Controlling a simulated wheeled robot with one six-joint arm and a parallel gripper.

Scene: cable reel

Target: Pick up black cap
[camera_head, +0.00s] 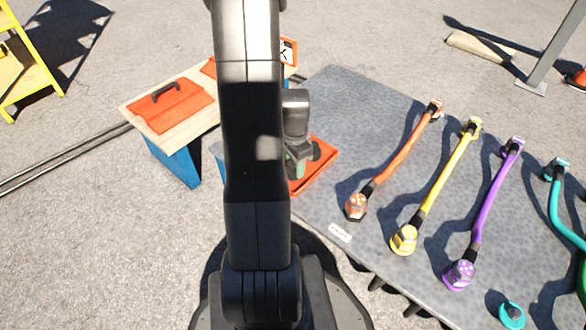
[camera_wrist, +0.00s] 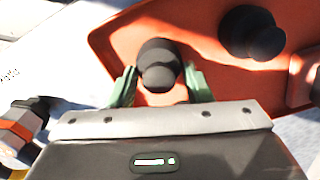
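A black cap (camera_wrist: 158,62) stands at the orange tray in the wrist view, between the two green fingers of my gripper (camera_wrist: 160,80). A narrow gap seems to show on each side of it, so the fingers look open around it. A second black cap (camera_wrist: 252,33) stands on the tray to the right, outside the fingers. In the head view my gripper (camera_head: 295,165) points down over the orange tray (camera_head: 325,165), partly hidden by my arm. A dark cap (camera_head: 318,150) shows just right of it.
The tray lies on a grey table (camera_head: 350,105). Orange (camera_head: 395,160), yellow (camera_head: 445,185), purple (camera_head: 487,205) and teal (camera_head: 556,205) cables lie to the right. A loose teal cap (camera_head: 511,315) is near the front edge. A wooden bench with an orange lid (camera_head: 170,110) stands left.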

